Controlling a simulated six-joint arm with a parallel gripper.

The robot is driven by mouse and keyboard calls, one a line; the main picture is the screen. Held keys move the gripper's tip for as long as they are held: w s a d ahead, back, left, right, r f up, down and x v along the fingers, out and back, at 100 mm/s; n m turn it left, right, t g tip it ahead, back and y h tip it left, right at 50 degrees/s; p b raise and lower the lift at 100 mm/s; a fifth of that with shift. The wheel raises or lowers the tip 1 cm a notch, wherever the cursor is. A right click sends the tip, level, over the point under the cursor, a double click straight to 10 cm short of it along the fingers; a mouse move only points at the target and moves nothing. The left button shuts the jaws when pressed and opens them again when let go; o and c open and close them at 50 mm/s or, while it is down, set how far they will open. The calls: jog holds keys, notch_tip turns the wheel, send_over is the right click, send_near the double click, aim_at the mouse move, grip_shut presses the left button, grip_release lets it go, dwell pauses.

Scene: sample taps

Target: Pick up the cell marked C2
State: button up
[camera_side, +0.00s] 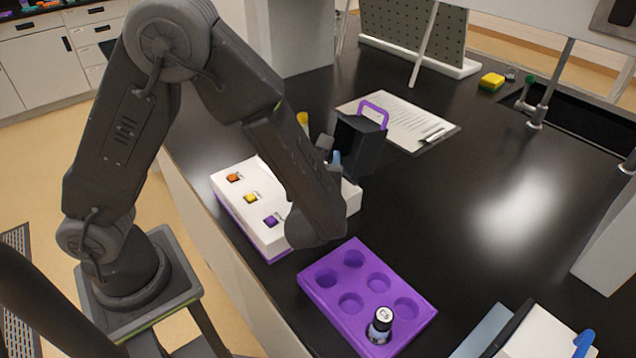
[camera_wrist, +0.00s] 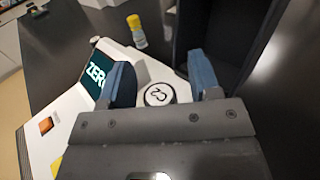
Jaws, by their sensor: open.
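A cell with a white round cap (camera_wrist: 160,94) stands at the white device and shows between my fingers in the wrist view. Its mark is turned and reads like C2. My gripper (camera_wrist: 160,78) is open, with one blue finger on each side of the cap; I cannot tell whether either touches it. In the side view my gripper (camera_side: 336,162) is low over the far end of the white device, mostly hidden by my arm, and the cell there is hidden. Another dark cell, marked like C5 (camera_side: 380,325), stands upright in the purple rack (camera_side: 318,310).
The white device (camera_side: 232,205) has coloured buttons and a screen reading ZERO (camera_wrist: 97,74). A black open holder with a purple handle (camera_side: 358,145) stands close beside my gripper. A yellow-capped vial (camera_wrist: 137,30) stands behind. A clipboard (camera_side: 405,125) lies beyond.

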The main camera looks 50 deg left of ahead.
jog(key=shift+c, duration=0.5)
jog(key=c, duration=0.9)
jog(key=shift+r, duration=0.15)
